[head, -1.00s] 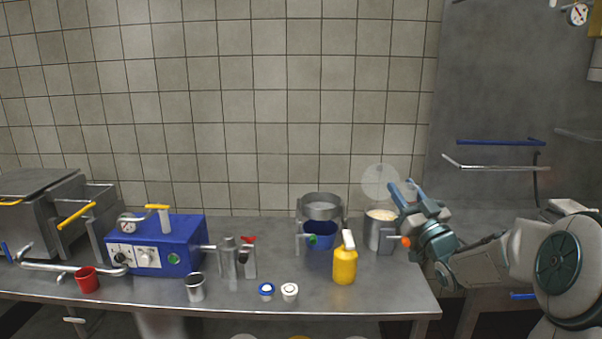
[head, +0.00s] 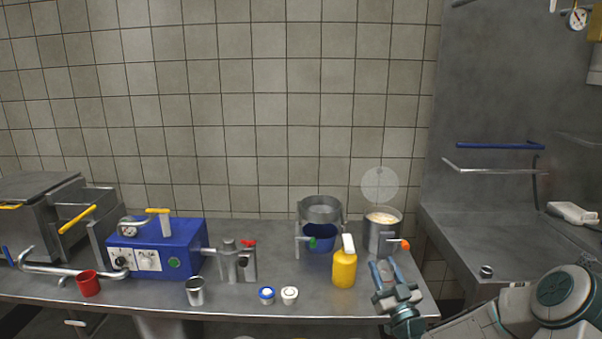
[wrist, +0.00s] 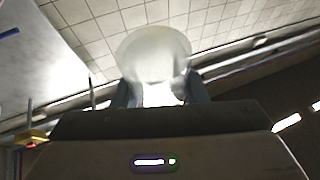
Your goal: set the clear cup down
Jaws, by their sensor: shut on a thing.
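The clear cup (wrist: 155,55) shows pale and see-through in the wrist view, between the two dark fingers of my gripper (wrist: 160,95). My gripper (head: 385,271) is shut on it. In the head view the fingers point up and away from me at the right front of the steel counter (head: 330,290), in front of the steel pot. The cup is hard to make out there, a faint pale patch between the fingers. I cannot tell whether it touches the counter.
A yellow bottle (head: 344,266) stands close left of my gripper. Behind are a steel pot (head: 382,238) with pale contents and a blue container (head: 320,238). Two small lidded jars (head: 289,295) and a metal cup (head: 195,291) stand farther left. A pale see-through disc (head: 380,184) shows against the wall.

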